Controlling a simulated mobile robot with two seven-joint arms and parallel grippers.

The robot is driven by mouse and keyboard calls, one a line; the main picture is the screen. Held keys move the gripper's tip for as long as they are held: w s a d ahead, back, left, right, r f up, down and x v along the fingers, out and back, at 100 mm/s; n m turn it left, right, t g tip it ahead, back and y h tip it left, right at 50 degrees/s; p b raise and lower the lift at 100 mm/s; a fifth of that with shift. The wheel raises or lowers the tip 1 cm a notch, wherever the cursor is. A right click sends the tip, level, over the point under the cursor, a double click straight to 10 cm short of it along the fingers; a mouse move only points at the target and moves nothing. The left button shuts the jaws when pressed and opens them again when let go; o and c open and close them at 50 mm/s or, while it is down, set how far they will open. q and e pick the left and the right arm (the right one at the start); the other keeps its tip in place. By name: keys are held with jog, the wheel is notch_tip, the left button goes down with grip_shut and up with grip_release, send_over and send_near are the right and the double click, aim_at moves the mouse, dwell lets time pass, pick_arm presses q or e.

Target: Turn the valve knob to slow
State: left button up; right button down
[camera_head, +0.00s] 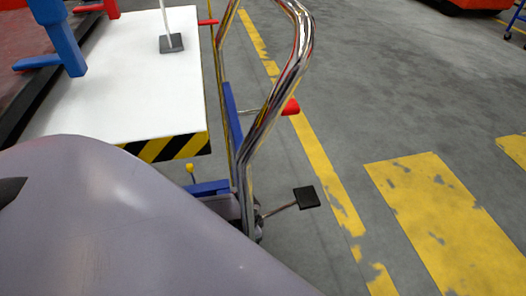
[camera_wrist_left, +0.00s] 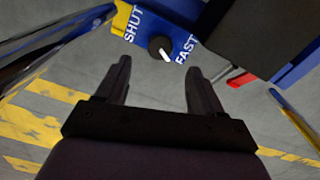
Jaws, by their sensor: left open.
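The valve knob (camera_wrist_left: 157,44) is a round black dial on a blue panel in the left wrist view. Its white mark points down and to the right, toward the printed word FAST (camera_wrist_left: 185,49). The word SHUT (camera_wrist_left: 131,23) is printed to the left of the knob. No SLOW label is readable. My left gripper (camera_wrist_left: 158,68) is open, with its two dark fingers apart and nothing between them. In that picture the knob lies just above the gap between the fingertips; I cannot tell how far off it is. In the head view neither gripper nor knob can be made out.
A bent chrome rail (camera_head: 276,100) rises beside the cart in the head view. A black pedal (camera_head: 306,197) and a red handle (camera_head: 291,107) stick out to its right. A white table (camera_head: 130,90) with a striped edge stands left. Floor at the right is open.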

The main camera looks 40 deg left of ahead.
pick_arm(q)
notch_tip(320, 180, down, 6)
jog(key=b, duration=0.3)
jog(key=shift+s+f+b, duration=0.1)
jog(key=shift+f+b, duration=0.1)
jog(key=shift+b, duration=0.2)
jog(key=shift+f, duration=0.35)
pick_arm(e)
jog(key=a, duration=0.1)
jog(key=w+a+y, duration=0.1)
jog(key=a, duration=0.1)
jog(key=shift+f, duration=0.15)
pick_arm(q)
jog(key=c, duration=1.1)
